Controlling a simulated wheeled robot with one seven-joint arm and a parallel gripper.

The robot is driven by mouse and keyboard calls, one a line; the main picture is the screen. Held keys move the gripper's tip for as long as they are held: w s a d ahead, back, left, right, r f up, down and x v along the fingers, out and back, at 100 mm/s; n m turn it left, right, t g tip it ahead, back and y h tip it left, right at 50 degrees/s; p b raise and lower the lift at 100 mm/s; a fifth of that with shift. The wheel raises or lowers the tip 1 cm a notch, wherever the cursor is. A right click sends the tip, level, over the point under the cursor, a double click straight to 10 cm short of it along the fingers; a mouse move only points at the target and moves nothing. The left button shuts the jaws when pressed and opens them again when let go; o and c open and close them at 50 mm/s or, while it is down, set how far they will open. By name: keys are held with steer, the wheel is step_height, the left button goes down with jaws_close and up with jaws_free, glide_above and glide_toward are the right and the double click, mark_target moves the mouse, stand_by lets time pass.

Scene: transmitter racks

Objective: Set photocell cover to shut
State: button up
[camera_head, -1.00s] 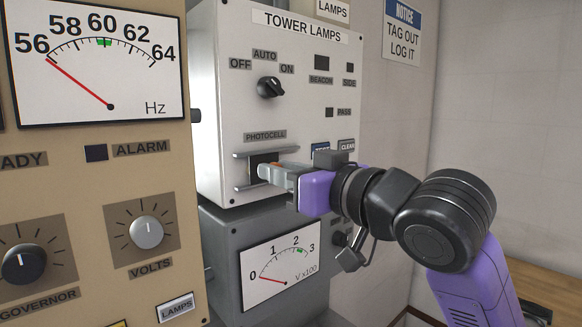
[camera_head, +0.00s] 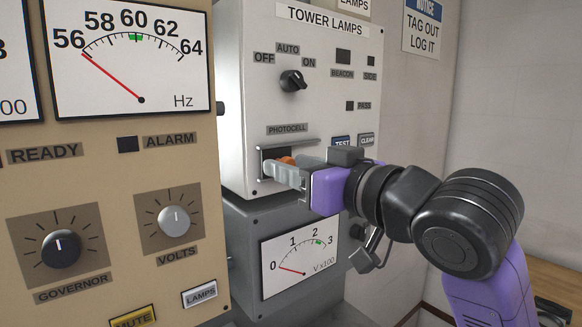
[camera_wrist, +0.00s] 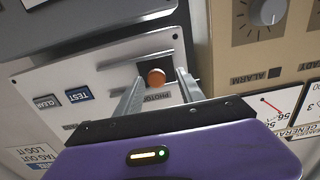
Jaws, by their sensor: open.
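The photocell cover is a small slide with an orange knob (camera_head: 288,160), set between two horizontal rails under the PHOTOCELL label on the white TOWER LAMPS panel. A dark patch shows beside the knob. My gripper (camera_head: 273,170) is at the cover from the right, its grey fingers partly hiding the knob and the lower rail. In the wrist view the orange knob (camera_wrist: 156,77) stands between the two spread fingers of my gripper (camera_wrist: 158,82), with space on both sides. The fingers are open. How far the cover stands along its rails is hard to tell.
A rotary switch (camera_head: 292,80) sits above, and TEST (camera_head: 342,141) and CLEAR buttons lie close to my wrist. A grey meter box (camera_head: 300,262) is below. The beige generator panel (camera_head: 110,170) stands close at left.

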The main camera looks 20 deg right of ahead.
steer(key=v, duration=0.7)
steer(key=shift+b, duration=0.45)
steer(key=shift+s, duration=0.1)
